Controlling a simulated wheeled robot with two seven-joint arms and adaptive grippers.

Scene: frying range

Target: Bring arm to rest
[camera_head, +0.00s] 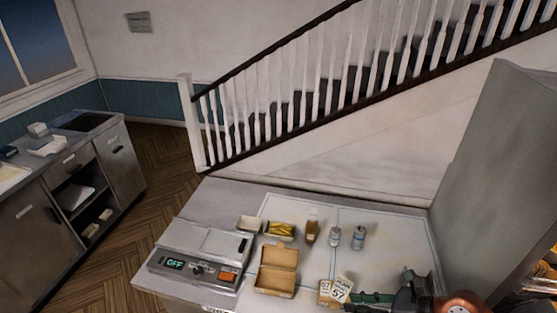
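My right gripper (385,299) is at the bottom right edge, over the front of the steel counter (225,193). Its dark fingers point left, with a greenish part at the tip, close to a white card marked 57 (340,289). The bottom edge cuts it off, so I cannot tell if it is open or shut, or if it touches the card. A copper-coloured joint of my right arm shows beside it. My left gripper is not in view.
The counter holds a fryer unit (200,255) reading OFF, an open cardboard box (276,280), a tray of yellow food (281,230), a small empty tray (249,223), a brown bottle (312,231) and two shakers (334,237). A tall grey panel (500,160) stands at the right.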

